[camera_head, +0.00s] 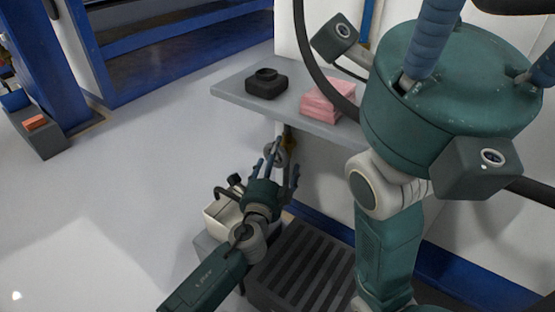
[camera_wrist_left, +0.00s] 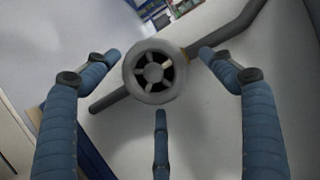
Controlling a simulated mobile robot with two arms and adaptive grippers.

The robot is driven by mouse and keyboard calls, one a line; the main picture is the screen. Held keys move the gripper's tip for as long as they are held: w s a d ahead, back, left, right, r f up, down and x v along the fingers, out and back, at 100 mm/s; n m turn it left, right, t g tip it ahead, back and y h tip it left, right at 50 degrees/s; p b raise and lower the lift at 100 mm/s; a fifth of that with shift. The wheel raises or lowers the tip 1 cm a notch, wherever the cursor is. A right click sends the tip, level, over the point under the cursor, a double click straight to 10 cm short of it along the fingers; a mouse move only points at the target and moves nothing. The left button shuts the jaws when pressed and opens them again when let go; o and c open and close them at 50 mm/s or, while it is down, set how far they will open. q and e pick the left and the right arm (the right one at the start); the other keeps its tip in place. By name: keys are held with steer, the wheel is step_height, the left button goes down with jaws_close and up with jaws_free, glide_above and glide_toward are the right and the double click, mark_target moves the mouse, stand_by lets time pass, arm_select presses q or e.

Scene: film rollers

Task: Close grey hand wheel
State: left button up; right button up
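The grey hand wheel (camera_wrist_left: 154,73) is a round spoked wheel on a dark pipe, near the middle of the left wrist view. In the head view the wheel (camera_head: 275,153) shows small below the grey shelf, partly hidden by my left gripper's fingers. My left gripper (camera_head: 279,160) reaches up toward it from below. Its three blue fingers are spread open around the wheel's outline, with no clear contact visible. My right gripper (camera_head: 440,40) is large and close at the upper right of the head view; its fingertips are out of frame.
A grey shelf (camera_head: 228,92) with a black object (camera_head: 266,84) and pink folded cloths (camera_head: 328,101) lies above the wheel. A dark slatted platform (camera_head: 303,268) and a pale container (camera_head: 222,217) are near my left arm. Open floor (camera_head: 120,190) lies to the left.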

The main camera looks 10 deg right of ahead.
arm_select(q)
steer(key=shift+a+f, duration=0.1)
steer(key=shift+a, duration=0.05)
steer(key=shift+s, duration=0.15)
steer(key=v, duration=1.1)
steer(key=shift+s, duration=0.35)
steer(key=shift+a, duration=0.15)
